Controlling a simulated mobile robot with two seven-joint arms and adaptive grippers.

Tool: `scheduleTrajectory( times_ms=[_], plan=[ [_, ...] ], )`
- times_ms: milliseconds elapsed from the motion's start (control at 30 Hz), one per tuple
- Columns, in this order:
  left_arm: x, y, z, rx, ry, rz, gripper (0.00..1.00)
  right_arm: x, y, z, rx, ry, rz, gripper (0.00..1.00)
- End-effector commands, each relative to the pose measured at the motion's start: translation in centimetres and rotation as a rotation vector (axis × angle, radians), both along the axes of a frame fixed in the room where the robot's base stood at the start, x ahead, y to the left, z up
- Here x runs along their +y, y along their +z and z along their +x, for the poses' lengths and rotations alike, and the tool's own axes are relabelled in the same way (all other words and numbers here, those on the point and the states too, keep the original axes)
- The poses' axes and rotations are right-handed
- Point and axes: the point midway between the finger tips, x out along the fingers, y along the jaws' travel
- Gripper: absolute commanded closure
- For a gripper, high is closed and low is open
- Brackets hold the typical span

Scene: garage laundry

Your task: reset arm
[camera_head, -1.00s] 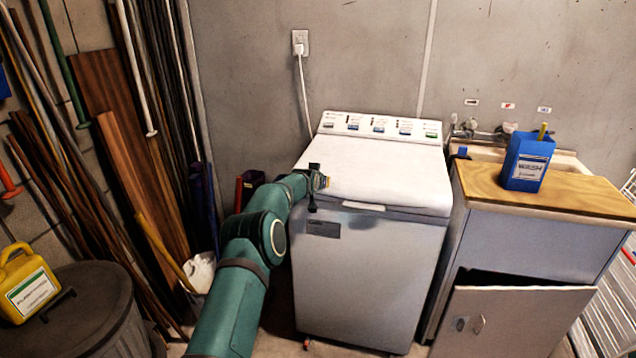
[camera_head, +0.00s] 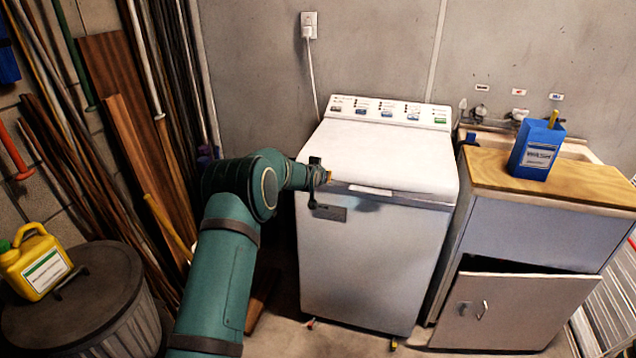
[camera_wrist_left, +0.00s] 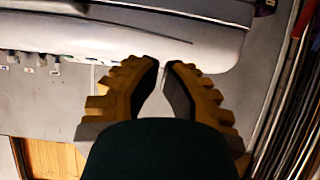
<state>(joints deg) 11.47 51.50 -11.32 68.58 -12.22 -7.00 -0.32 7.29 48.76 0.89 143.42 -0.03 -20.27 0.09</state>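My left arm comes in from the bottom left of the head view. Its left gripper (camera_head: 329,176) is small there, in front of the upper front edge of the white washing machine (camera_head: 385,160). In the left wrist view, the gripper's two yellow ridged fingers (camera_wrist_left: 164,67) lean towards each other with a narrow gap between the tips. Nothing is held between them. The machine's lid is shut. I cannot tell from these views whether the gripper touches the machine. My right gripper is not in view.
A blue box (camera_head: 536,150) stands on the wooden board (camera_head: 485,167) by the sink. The cabinet door (camera_head: 515,311) below hangs open. A yellow jug (camera_head: 38,262) sits on a dark round bin (camera_head: 75,300) at left. Planks and poles lean on the wall.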

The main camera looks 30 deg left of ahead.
Motion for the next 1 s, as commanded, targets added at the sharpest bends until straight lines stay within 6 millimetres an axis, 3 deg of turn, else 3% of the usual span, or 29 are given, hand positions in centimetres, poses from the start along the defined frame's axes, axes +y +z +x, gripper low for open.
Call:
scheduleTrajectory(
  times_ms=[233, 533, 633, 767, 1000],
  plan=[
    [-0.4, -1.1, -2.0, -0.001, 0.000, -0.001, 1.00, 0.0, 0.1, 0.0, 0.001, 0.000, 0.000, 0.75],
    [-0.6, -1.6, -2.6, 0.002, 0.000, -0.003, 1.00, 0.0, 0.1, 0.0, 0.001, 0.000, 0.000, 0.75],
    [-1.8, -3.1, -3.3, 0.030, -0.009, -0.025, 1.00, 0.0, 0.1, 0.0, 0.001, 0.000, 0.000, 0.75],
    [-5.5, -7.5, -6.3, 0.120, -0.035, -0.094, 1.00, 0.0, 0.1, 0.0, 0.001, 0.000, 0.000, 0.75],
    [-15.2, -16.2, -16.3, 0.356, -0.100, -0.255, 1.00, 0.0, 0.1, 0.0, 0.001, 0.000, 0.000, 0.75]
  ],
)
